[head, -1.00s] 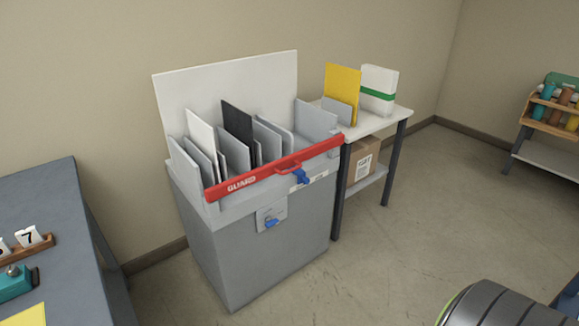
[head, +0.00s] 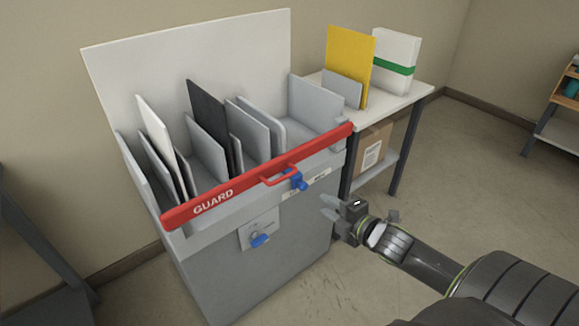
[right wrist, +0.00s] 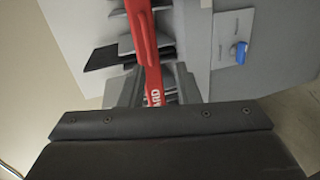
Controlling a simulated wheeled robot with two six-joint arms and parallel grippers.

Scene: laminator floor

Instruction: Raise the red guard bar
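The red guard bar (head: 235,188), marked GUARD, lies across the top front of the grey cabinet (head: 275,280). It has a red handle (head: 279,179) on its front, with a blue latch (head: 298,181) beside the handle. My right gripper (head: 331,214) is open and empty, in front of the cabinet's right side, lower than the bar and apart from it. In the right wrist view, the guard bar (right wrist: 146,50) shows beyond the gap between my open fingers (right wrist: 155,90). My left gripper is not in view.
Panels, including a black one (head: 209,120), stand in slots behind the bar. A blue knob (head: 259,240) sits on the cabinet front. A white side table (head: 395,102) holds a yellow board (head: 350,62) and a white pack (head: 397,50).

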